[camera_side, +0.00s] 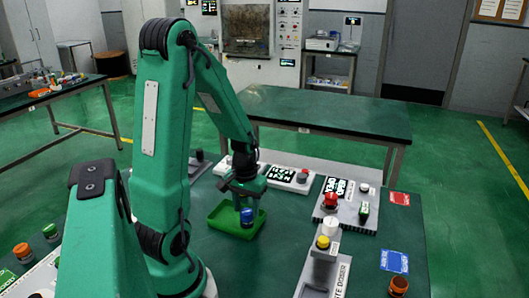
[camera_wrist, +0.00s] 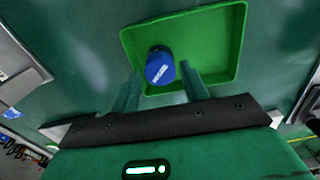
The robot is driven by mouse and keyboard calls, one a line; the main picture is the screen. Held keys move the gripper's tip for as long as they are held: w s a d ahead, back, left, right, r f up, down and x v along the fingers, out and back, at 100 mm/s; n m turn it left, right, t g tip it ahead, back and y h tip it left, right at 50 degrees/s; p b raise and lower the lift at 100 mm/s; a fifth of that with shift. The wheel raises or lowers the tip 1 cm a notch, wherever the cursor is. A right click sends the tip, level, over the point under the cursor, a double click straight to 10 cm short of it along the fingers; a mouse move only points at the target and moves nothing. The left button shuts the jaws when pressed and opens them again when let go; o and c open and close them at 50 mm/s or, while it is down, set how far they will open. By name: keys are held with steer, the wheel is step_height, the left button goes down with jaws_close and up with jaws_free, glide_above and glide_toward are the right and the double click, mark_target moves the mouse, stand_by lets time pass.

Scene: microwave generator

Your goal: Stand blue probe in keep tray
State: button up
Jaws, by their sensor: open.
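The blue probe (camera_side: 246,217) has a rounded blue cap and stands in the green keep tray (camera_side: 219,230). In the wrist view the blue probe (camera_wrist: 160,67) is upright near the left side of the keep tray (camera_wrist: 222,45), beyond my fingertips. My gripper (camera_side: 245,194) is directly above the probe in the side view. In the wrist view my gripper (camera_wrist: 160,80) is open, with one finger on each side of the probe. The probe's lower part is mostly hidden by its cap, and I cannot tell whether a finger touches it.
A yellow-topped post (camera_side: 323,242) is at the front right. Blue (camera_side: 394,262) and red (camera_side: 400,198) mats lie on the table's right. Bare table lies between tray and panels.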

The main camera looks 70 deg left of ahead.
mark_target(247, 212)
step_height(247, 212, up, 10)
steer(key=shift+f, duration=0.15)
stand_by(0.4)
steer(key=shift+d, duration=0.1)
stand_by(0.4)
steer(key=d+r+m+t, duration=0.2)
steer(key=d+r+m, duration=0.2)
steer(key=d, duration=0.5)
steer(key=d+r+m+t, duration=0.3)
steer(key=d+r, duration=0.3)
steer(key=d, duration=0.3)
steer(key=shift+s+r+m+t, duration=0.2)
steer(key=shift+s+m+t, duration=0.1)
steer(key=shift+s+m, duration=0.25)
steer(key=shift+w, duration=0.1)
